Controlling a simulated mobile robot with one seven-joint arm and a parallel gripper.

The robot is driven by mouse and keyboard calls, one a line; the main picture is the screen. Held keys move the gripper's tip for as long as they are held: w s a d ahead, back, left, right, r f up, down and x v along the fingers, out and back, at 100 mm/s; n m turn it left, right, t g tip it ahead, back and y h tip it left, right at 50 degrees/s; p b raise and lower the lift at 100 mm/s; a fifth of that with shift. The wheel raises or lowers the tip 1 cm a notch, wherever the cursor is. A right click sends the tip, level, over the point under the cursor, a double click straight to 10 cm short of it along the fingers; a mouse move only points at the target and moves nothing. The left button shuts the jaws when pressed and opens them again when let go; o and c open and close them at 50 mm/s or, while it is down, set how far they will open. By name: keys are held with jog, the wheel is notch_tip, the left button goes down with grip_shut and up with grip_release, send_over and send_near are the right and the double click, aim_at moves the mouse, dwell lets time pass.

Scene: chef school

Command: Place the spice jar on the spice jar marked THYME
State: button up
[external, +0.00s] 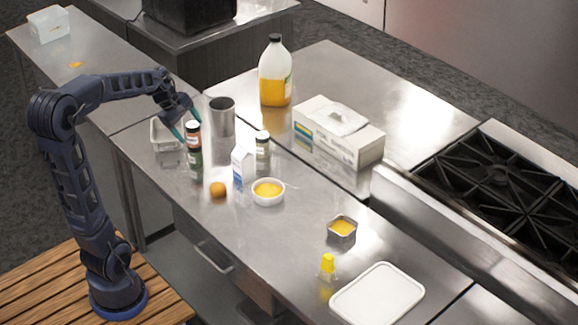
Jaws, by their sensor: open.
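A spice jar with a dark cap and reddish contents (193,135) stands upright directly above a spice jar with dark green contents (195,158). The two look stacked, though contact is hard to judge. No label is readable, so I cannot tell which is THYME. My gripper (187,127) is open, with its teal fingers around or right beside the upper jar.
Close by stand a metal cylinder (222,117), a clear container (166,136), a milk carton (238,165), an orange ball-like item (217,189) and a white bowl (268,193). A large jug (275,72) and a tissue-like box (338,131) stand behind. The front counter has bare patches.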

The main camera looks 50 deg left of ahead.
jog(key=s+d+m+y, duration=0.2)
jog(key=s+d+m, duration=1.3)
jog(key=s+m, duration=0.4)
jog(key=shift+s+d+f, duration=0.2)
jog(key=shift+s+f, duration=0.05)
jog(key=shift+s, duration=0.3)
